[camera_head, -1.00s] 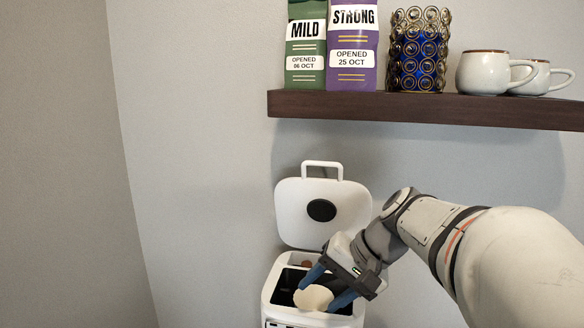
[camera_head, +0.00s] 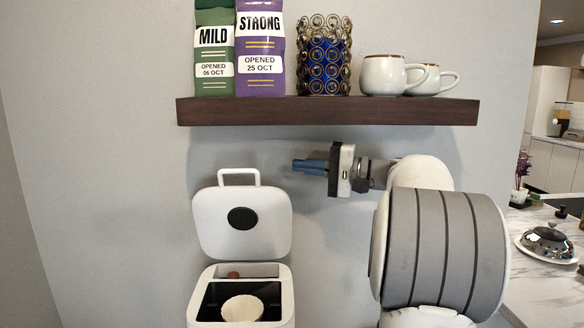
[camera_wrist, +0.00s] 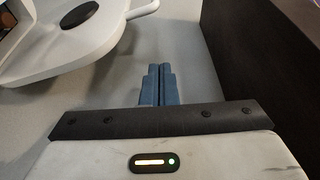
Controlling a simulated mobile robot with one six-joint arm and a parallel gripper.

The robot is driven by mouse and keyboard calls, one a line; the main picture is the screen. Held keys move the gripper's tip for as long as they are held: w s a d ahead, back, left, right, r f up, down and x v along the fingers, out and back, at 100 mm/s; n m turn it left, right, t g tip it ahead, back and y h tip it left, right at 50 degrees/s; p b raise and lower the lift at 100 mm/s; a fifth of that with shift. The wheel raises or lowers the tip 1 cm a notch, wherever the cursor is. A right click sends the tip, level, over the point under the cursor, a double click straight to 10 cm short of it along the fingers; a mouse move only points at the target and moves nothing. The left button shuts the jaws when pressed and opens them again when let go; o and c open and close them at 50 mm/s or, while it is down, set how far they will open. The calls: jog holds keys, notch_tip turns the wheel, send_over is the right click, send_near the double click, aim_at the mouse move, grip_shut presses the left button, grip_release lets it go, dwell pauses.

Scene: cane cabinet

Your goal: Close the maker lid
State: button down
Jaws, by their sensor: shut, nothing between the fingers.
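The white maker (camera_head: 290,290) stands below the shelf in the head view. Its lid (camera_head: 222,222) is raised upright at the back, with a round black disc on its inner face and a handle (camera_head: 239,172) on top. A cream filter (camera_head: 242,309) sits in the dark opening. My gripper (camera_head: 296,165) is shut and empty, to the right of the lid's handle, pointing left, and apart from it. In the wrist view my shut blue fingers (camera_wrist: 160,84) show in the middle, with the lid (camera_wrist: 85,45) at the upper left.
A dark wooden shelf (camera_head: 330,111) runs just above my gripper. It carries a green MILD bag (camera_head: 214,50), a purple STRONG bag (camera_head: 260,45), a blue ornate holder (camera_head: 324,60) and two white cups (camera_head: 384,75). A marble counter with a silver dome (camera_head: 548,242) is at the far right.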

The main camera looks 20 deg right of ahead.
aim_at(268, 186)
jog(key=w+a+p, duration=0.1)
jog(key=a, duration=0.1)
jog(key=a+p, duration=0.1)
jog(key=a, duration=0.2)
jog(key=w+a+p, duration=0.1)
jog(key=a, duration=0.1)
jog(key=shift+w+a, duration=0.3)
jog(key=shift+a, duration=0.1)
jog(key=shift+s+a+f, duration=0.1)
jog(key=shift+s+a, duration=0.05)
jog(key=shift+s+f, duration=0.1)
jog(key=s+a+f+n+y+b, duration=0.3)
jog(key=s+f+n+b, duration=0.6)
jog(key=b, duration=2.3)
jog(key=s+a+f, duration=0.2)
jog(key=s, duration=0.3)
jog(key=shift+a, duration=0.35)
